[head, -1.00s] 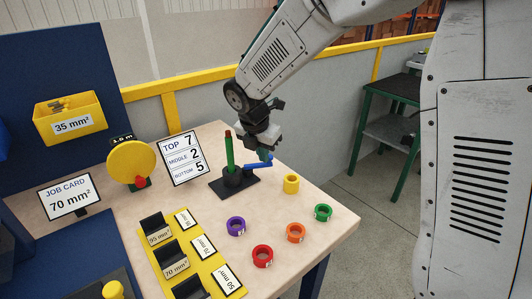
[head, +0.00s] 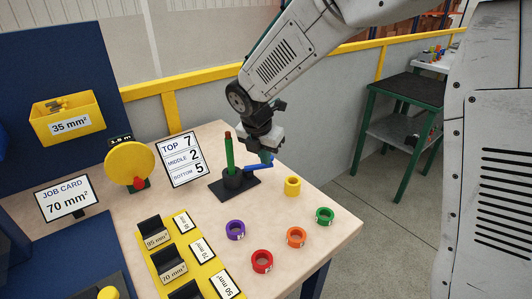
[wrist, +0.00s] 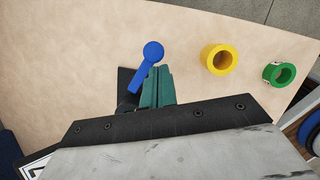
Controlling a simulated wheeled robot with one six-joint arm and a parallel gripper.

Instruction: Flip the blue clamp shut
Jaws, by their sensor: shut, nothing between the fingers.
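The blue clamp (head: 259,166) is a lever with a round knob, sticking out to the right from the black holder (head: 233,180) on the workbench. A green rod (head: 229,151) with a reddish-brown top stands upright in the holder. My gripper (head: 265,158) is shut and empty, its teal fingertips low beside the lever's outer end. In the wrist view, the blue lever (wrist: 141,75) lies just left of the shut teal fingers (wrist: 158,86), its knob beyond their tips. I cannot tell whether they touch. The holder is mostly hidden there behind my gripper.
A yellow ring (head: 292,186) stands right of the holder, with green (head: 325,215), orange (head: 296,237), purple (head: 235,230) and red (head: 262,261) rings nearer. A number sign (head: 181,160) stands left of the holder. A yellow rack (head: 188,250) lies at the front left.

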